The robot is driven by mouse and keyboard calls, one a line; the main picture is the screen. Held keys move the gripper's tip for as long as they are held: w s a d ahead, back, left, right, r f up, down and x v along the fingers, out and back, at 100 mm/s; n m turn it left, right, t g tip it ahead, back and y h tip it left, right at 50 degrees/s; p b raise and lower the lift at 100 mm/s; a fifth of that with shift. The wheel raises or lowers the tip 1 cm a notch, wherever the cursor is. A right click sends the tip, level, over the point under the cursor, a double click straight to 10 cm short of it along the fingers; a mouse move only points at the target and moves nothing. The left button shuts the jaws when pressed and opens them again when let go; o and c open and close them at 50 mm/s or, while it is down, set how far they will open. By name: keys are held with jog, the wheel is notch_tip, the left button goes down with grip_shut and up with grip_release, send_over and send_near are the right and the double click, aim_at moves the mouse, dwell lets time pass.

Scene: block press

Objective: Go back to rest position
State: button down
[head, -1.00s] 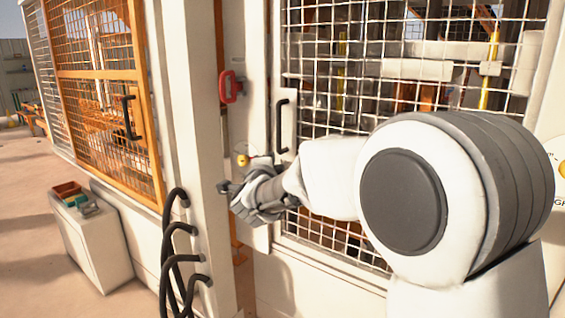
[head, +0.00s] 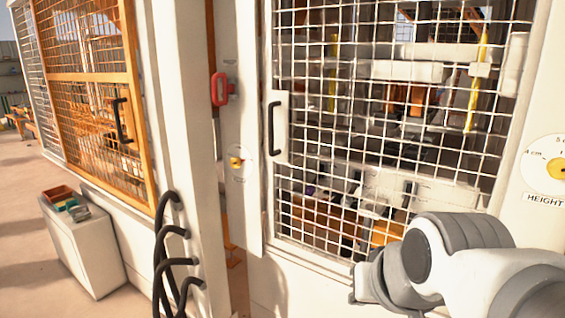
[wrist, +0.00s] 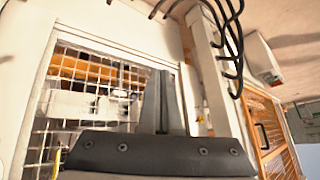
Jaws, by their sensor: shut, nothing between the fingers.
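My gripper (wrist: 164,102) is shut and empty in the wrist view, its dark fingers together, with the white mesh door (wrist: 75,110) of the press behind them. In the head view my arm is folded at the lower right, in front of the lower right corner of the mesh door (head: 395,130). The gripper is mostly hidden there by my own arm links. The door's black handle (head: 272,128) and the panel with the red handle (head: 222,88) and yellow knob (head: 236,162) stand well to the left of the arm, clear of it.
A yellow dial marked HEIGHT (head: 557,168) is at the right edge. Black hoses (head: 165,255) hang on the left post. An orange mesh door (head: 100,110) and a white cabinet (head: 85,245) with small bins stand farther left. Open floor lies at far left.

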jog(key=s+d+f+g+p, duration=0.1)
jog(key=s+d+f+g, duration=0.15)
jog(key=s, duration=0.35)
notch_tip(320, 180, up, 16)
jog(key=p, duration=1.4)
jog(key=shift+d+f+n+t+h, duration=0.15)
jog(key=shift+f+n+t+h, duration=0.1)
jog(key=shift+n+t+h, duration=0.2)
jog(key=shift+w, duration=0.1)
